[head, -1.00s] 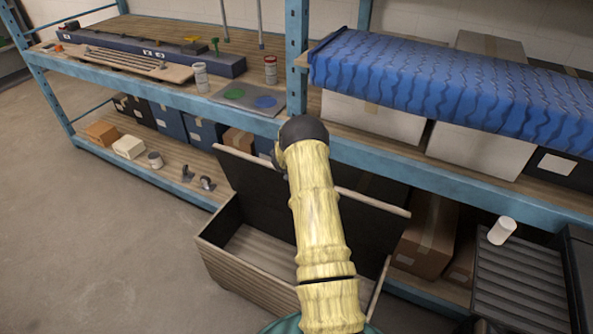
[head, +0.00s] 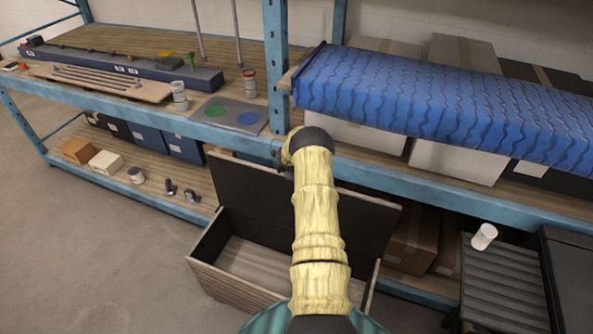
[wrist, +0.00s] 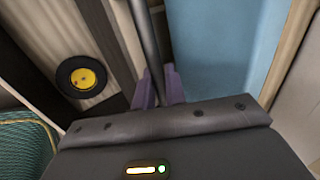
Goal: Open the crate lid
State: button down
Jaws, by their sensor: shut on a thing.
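The crate (head: 222,282) stands on the floor in front of the shelving, its slatted inside showing. Its lid (head: 250,197) is raised and stands steeply at the back, dark inner face toward me. My arm crosses in front of the lid and crate, and hides my gripper in the head view. In the wrist view my gripper (wrist: 159,88) has its purple fingers closed around a dark bar (wrist: 147,35), which appears to be the lid's handle. The fingertips are partly hidden by the gripper body.
Blue shelving (head: 400,168) stands close behind the lid. A blue wavy-patterned cover (head: 440,100) lies on the upper shelf at right. Cardboard boxes (head: 412,240) and a black ribbed surface with a white cylinder (head: 484,236) are right of the crate. Floor at left is clear.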

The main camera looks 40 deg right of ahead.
jog(key=shift+w+a, duration=0.1)
jog(key=shift+w, duration=0.05)
jog(key=c, duration=1.5)
grip_release()
jog(key=shift+r, duration=0.1)
jog(key=shift+c, duration=0.2)
